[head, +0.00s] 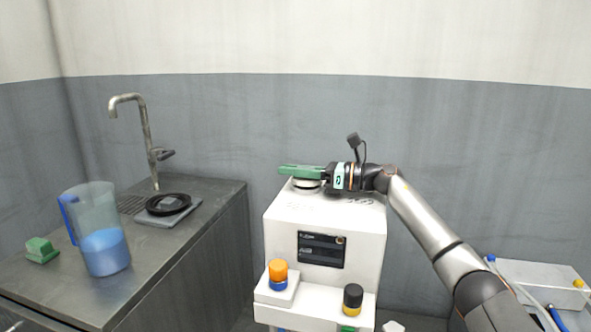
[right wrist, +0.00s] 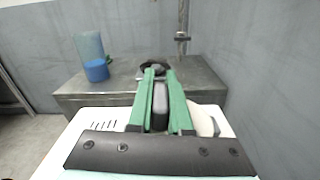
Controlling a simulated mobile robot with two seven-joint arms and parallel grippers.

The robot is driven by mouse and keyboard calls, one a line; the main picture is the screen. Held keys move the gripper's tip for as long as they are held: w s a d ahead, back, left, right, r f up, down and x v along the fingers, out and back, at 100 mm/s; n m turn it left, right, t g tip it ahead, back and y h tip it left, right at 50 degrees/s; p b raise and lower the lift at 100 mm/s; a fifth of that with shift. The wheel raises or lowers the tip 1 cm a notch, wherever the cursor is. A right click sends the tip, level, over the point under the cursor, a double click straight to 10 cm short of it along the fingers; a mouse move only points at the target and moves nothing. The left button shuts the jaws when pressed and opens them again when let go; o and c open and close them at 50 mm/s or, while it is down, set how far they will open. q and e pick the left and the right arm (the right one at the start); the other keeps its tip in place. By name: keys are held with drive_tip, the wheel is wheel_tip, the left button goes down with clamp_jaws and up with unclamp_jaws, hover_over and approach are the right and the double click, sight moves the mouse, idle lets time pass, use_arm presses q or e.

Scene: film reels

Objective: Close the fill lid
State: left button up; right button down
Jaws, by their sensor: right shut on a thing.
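The white machine (head: 283,222) stands in the middle of the head view. The fill lid (head: 307,184) is a pale round piece on its top, partly hidden under the green fingers of my right gripper (head: 285,170). In the right wrist view, part of the pale lid (right wrist: 203,121) shows at the right of the fingers. My right gripper (right wrist: 156,75) is shut on a grey upright piece (right wrist: 160,104), which looks like the lid's handle. The lid looks about level; whether it is fully seated cannot be told. My left gripper is out of view.
A grey counter (head: 197,241) stands at the left. On it are a jug (head: 98,205) of blue liquid, a green sponge (head: 41,247), a scale (head: 161,216) with a black dish (head: 168,204), and a tap (head: 146,130). Orange-topped and black-topped bottles (head: 278,270) (head: 352,298) stand on the machine's front ledge.

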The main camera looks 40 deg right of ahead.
idle(0.3)
drive_tip(key=c, duration=0.8)
unclamp_jaws()
drive_tip(key=shift+c, duration=0.2)
drive_tip(key=b+v, duration=0.1)
drive_tip(key=v, duration=1)
drive_tip(key=shift+s+d, duration=0.1)
drive_tip(key=shift+s, duration=0.05)
drive_tip(key=shift+s+d+r, duration=0.1)
drive_tip(key=shift+s+d, duration=0.25)
drive_tip(key=shift+s, duration=0.15)
